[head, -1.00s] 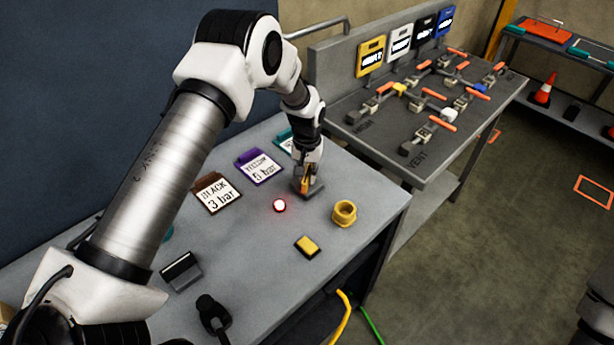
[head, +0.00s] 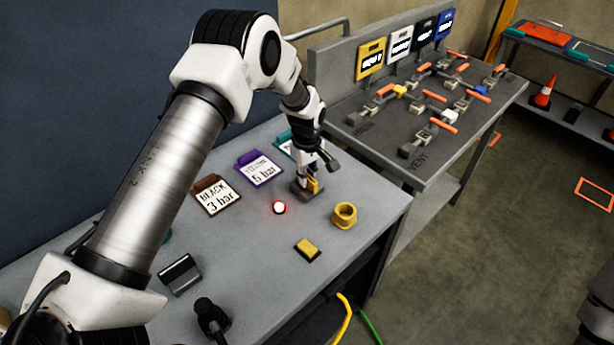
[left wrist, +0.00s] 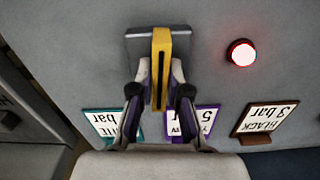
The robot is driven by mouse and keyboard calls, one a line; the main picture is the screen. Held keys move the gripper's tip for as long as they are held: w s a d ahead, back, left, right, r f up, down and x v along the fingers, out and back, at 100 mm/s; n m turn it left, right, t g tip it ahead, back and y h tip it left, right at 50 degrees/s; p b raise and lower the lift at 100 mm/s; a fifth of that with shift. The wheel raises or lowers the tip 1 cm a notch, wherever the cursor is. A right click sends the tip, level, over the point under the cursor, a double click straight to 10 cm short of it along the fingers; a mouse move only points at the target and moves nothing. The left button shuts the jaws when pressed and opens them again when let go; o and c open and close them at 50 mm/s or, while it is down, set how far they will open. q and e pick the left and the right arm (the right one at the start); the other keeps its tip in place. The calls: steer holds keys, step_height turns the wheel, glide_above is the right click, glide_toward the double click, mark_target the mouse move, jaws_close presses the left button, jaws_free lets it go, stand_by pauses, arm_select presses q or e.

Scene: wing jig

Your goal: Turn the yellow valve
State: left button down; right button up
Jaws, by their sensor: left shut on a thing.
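The yellow valve handle (left wrist: 161,58) stands on a dark grey base plate (left wrist: 133,46) in the left wrist view. In the head view the yellow handle (head: 314,186) shows partly, at the right part of the near table. My left gripper (left wrist: 160,85) is shut on the yellow handle, with one finger on each side of it. In the head view the left gripper (head: 313,178) reaches down to the valve, and its wrist hides part of the handle. My right gripper is not in view.
A lit red lamp (head: 279,208), a yellow ring-shaped part (head: 344,215) and a yellow block (head: 307,249) are nearby on the table (head: 250,260). Cards reading "BLACK 3 bar" (head: 217,197) and "5 bar" (head: 260,170) lie behind. A bench with orange-handled valves (head: 430,125) stands right.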

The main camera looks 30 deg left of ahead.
arm_select(q)
steer(key=shift+s+f+n, duration=0.15)
steer(key=shift+s+n, duration=0.05)
steer(key=shift+n, duration=0.4)
steer(key=c, duration=1.2)
jaws_free()
steer(key=shift+o, duration=0.3)
steer(key=shift+w, duration=0.15)
step_height(320, 180, up, 12)
